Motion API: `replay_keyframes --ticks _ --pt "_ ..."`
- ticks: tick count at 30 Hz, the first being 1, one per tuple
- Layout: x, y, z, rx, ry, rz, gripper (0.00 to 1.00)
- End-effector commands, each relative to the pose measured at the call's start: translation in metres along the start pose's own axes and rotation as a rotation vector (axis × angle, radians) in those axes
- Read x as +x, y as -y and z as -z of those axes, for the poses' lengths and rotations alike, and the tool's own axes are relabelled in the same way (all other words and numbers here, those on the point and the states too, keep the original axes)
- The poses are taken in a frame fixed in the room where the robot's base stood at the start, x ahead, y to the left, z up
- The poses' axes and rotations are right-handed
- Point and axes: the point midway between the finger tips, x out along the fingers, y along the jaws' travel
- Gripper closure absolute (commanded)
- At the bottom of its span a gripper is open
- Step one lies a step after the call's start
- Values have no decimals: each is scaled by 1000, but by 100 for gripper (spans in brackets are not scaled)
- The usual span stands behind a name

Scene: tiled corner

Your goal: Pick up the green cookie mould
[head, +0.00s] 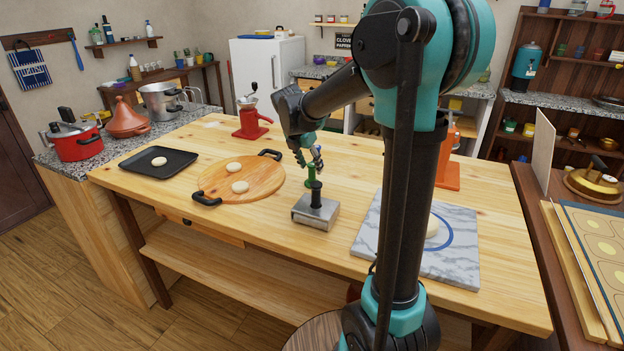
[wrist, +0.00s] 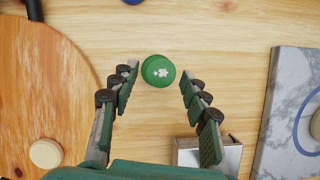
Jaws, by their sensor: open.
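The green cookie mould (wrist: 158,71) shows in the wrist view as a round green top with a small white mark, on the wooden table. My gripper (wrist: 157,80) is open and points down over it. The mould lies between the two fingertips, with a gap on each side, and nothing is held. In the head view the green mould (head: 312,183) stands upright on the table, just below my gripper (head: 311,160), which partly hides its top.
A metal block with a black handle (head: 316,208) stands close in front of the mould. A round wooden board (head: 220,190) with dough rounds lies left. A marble slab (head: 455,262) lies right. A red grinder (head: 250,125) stands behind left. Bare table lies between.

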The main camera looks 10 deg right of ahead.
Motion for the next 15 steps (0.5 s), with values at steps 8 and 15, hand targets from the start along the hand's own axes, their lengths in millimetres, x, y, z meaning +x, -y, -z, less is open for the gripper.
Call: replay_keyframes --ticks 8,15 --pt "28 0 0 0 0 0 54" --pt "29 0 0 0 0 0 57"
